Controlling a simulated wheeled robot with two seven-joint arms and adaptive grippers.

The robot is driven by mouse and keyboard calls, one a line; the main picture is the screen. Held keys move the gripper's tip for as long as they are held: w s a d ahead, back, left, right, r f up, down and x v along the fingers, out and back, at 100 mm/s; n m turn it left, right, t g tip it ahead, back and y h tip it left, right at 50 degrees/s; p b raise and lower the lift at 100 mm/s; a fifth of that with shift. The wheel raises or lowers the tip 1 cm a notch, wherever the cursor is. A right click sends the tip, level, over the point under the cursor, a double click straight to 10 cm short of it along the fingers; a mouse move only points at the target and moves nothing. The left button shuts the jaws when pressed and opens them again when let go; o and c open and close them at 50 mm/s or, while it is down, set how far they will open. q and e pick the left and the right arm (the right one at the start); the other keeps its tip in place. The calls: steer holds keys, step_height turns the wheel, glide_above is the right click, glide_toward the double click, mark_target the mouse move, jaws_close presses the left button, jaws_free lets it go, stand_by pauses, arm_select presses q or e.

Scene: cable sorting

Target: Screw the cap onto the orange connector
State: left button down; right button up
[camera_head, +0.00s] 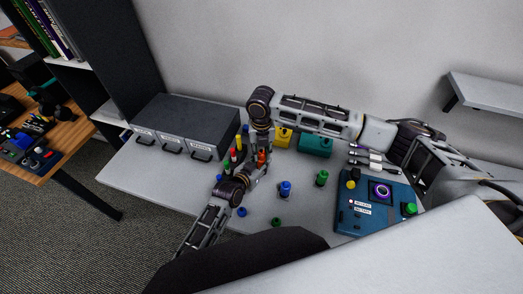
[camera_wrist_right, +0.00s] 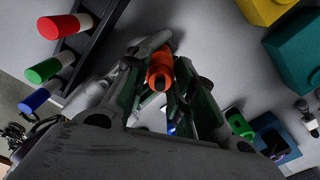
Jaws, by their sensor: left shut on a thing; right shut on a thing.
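The orange connector (camera_head: 262,158) is at the middle of the table, between my two grippers. In the right wrist view an orange piece (camera_wrist_right: 160,68) with a dark tip sits between the fingers. My right gripper (camera_head: 261,150) points down from above and is shut on the upper orange part, which seems to be the cap. My left gripper (camera_head: 252,172) reaches in from the lower left and is shut on the connector below. The fingers hide the joint between cap and connector, so I cannot tell whether they touch.
A blue connector (camera_head: 286,188) and a green connector (camera_head: 322,178) stand to the right. A blue cap (camera_head: 242,211) and a green cap (camera_head: 276,222) lie in front. A grey drawer unit (camera_head: 190,118) is at the left, and a blue test box (camera_head: 360,212) at the right.

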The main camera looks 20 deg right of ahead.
steer(key=shift+f, duration=0.4)
stand_by(0.4)
